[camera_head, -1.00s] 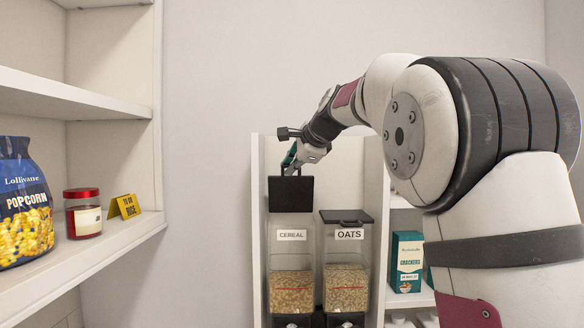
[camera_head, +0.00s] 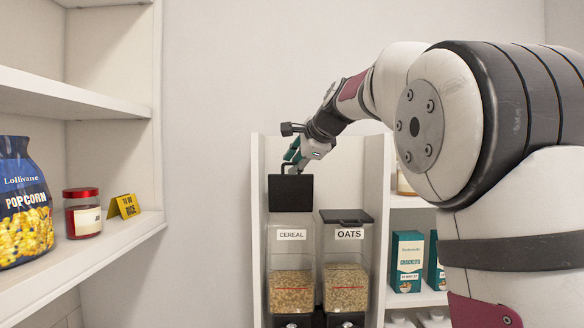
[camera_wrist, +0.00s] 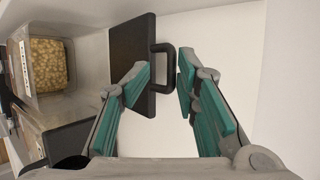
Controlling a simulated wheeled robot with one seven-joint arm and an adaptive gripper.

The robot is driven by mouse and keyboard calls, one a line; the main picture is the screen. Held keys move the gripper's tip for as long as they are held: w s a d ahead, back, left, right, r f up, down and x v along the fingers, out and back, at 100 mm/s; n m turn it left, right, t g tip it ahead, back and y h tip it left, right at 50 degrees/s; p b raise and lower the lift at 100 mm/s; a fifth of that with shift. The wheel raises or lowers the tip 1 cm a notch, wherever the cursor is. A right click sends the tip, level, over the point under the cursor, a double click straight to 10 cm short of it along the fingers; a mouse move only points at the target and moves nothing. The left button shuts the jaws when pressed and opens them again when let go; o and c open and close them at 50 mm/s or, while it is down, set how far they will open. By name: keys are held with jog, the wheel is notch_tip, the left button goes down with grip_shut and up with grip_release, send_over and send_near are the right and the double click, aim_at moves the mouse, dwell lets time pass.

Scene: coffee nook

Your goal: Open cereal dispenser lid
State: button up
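The cereal dispenser (camera_head: 291,240) is a clear bin labelled CEREAL, part filled with cereal. Its black lid (camera_head: 291,193) stands upright at the top, swung open. In the wrist view the lid (camera_wrist: 130,75) shows with its black loop handle (camera_wrist: 171,66), and cereal is visible inside the bin (camera_wrist: 32,113). My gripper (camera_head: 293,160) is just above the lid's upper edge. In the wrist view its teal fingers (camera_wrist: 163,75) are apart, one on each side of the handle in the picture. I cannot tell whether either finger touches it.
The oats dispenser (camera_head: 346,258) stands close on the right with its lid (camera_head: 347,216) shut. A left shelf holds a popcorn bag (camera_head: 22,205), a red-lidded jar (camera_head: 82,213) and a yellow sign (camera_head: 124,206).

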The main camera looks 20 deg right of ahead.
jog(key=v, duration=1)
